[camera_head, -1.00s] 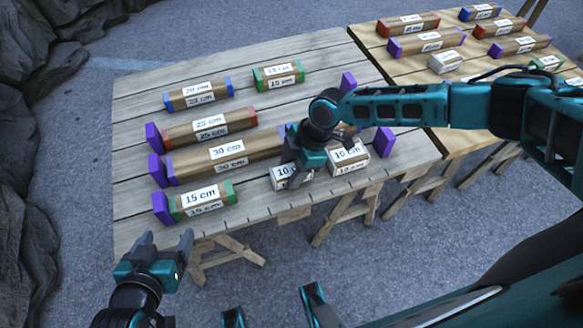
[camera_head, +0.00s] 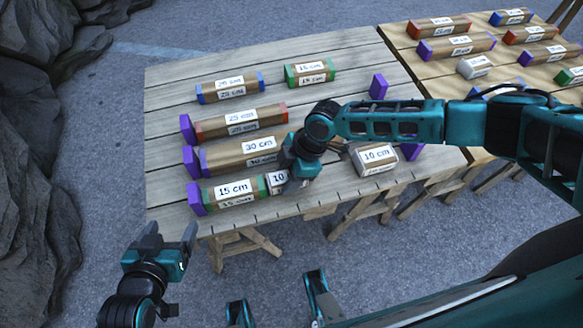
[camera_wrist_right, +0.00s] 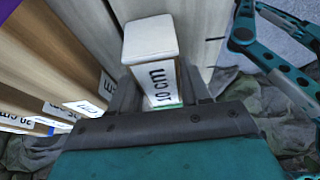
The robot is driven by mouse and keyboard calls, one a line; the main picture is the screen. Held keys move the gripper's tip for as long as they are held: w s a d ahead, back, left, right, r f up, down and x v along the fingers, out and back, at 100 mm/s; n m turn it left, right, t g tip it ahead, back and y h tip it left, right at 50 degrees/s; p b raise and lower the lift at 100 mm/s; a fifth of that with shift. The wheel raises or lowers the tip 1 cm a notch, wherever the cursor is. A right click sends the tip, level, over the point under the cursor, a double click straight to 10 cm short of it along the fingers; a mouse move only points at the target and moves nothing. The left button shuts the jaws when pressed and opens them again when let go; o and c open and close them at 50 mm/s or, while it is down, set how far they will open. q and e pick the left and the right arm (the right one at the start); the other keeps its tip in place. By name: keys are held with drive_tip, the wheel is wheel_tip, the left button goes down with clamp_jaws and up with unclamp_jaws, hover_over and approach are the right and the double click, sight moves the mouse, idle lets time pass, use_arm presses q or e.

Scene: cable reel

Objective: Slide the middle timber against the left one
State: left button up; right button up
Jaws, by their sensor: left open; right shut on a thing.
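The left timber, labelled 15 cm with green ends (camera_head: 235,189), lies in the front row against a purple block (camera_head: 195,199). The middle timber, a white-ended 10 cm piece (camera_head: 278,181), lies just right of it, and their ends appear to meet. My right gripper (camera_head: 291,183) is shut on the middle timber and hides its right part. In the right wrist view the middle timber (camera_wrist_right: 150,45) sits between the fingers. The right timber, another 10 cm piece (camera_head: 374,158), lies apart to the right. My left gripper (camera_head: 171,238) is open and empty, off the table's front edge.
Behind lie a 30 cm timber (camera_head: 240,150), a 25 cm timber with red ends (camera_head: 240,121), a blue-ended timber (camera_head: 229,88) and a green-ended timber (camera_head: 309,71). A second table (camera_head: 400,43) with more timbers stands at the right.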

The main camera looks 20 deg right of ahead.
drive_tip(key=shift+a, duration=0.55)
use_arm(q)
drive_tip(key=shift+a, duration=0.45)
use_arm(e)
drive_tip(key=shift+a, duration=0.35)
drive_tip(key=o, duration=0.9)
drive_tip(key=shift+o, duration=1.3)
drive_tip(key=shift+d, duration=0.1)
drive_tip(key=shift+r, duration=0.1)
use_arm(q)
drive_tip(key=p, duration=0.1)
drive_tip(key=a+r+p, duration=0.1)
drive_tip(key=shift+s+a+y+p, duration=0.15)
drive_tip(key=shift+s+y+p, duration=0.15)
use_arm(e)
drive_tip(key=v, duration=1.2)
drive_tip(key=shift+d+r, duration=0.25)
drive_tip(key=shift+r, duration=0.05)
